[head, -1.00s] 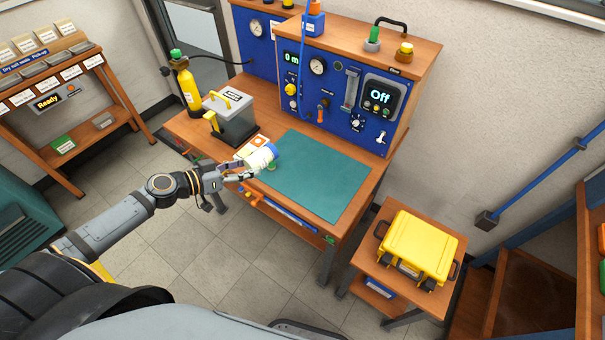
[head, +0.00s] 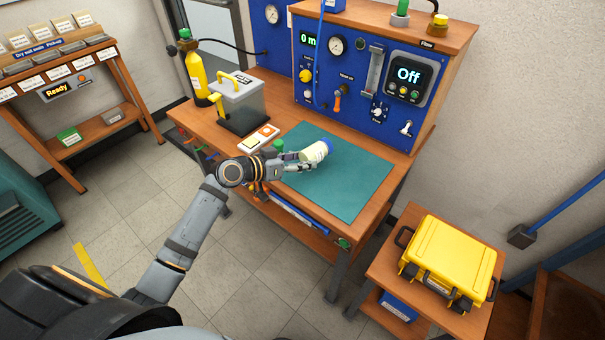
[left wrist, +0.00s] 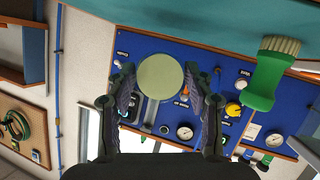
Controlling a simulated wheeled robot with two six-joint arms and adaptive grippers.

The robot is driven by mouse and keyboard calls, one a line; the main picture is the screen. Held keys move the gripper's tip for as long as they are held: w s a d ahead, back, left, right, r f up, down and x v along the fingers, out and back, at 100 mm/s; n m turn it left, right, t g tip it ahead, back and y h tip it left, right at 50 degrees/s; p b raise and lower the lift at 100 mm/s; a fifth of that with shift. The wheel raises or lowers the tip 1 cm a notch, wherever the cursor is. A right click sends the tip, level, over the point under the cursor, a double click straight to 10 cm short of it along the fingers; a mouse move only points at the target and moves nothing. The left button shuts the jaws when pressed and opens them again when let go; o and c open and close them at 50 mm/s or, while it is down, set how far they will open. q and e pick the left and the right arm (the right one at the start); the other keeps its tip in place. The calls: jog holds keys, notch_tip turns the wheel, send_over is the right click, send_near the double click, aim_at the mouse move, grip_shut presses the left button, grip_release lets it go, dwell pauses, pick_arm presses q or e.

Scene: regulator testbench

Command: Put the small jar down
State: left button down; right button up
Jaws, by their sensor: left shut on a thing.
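My left gripper (head: 301,161) is shut on the small jar (head: 317,151), which is pale with a blue band and lies tilted, nearly on its side. The jar is over the green mat (head: 345,187) on the workbench; I cannot tell whether it touches the mat. In the left wrist view, the jar's round pale end (left wrist: 160,77) sits between the two fingers. My right gripper is not in view.
A control panel (head: 345,75) backs the bench. The mat's right part is clear.

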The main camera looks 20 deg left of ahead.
aim_at(302, 177)
pick_arm(q)
jog(key=f+b, duration=0.3)
jog(key=f, duration=0.1)
jog(key=shift+w+d, duration=0.15)
jog(key=shift+d, duration=0.1)
jog(key=shift+r, duration=0.2)
jog(key=shift+f, duration=0.15)
jog(key=c, duration=0.5)
grip_release()
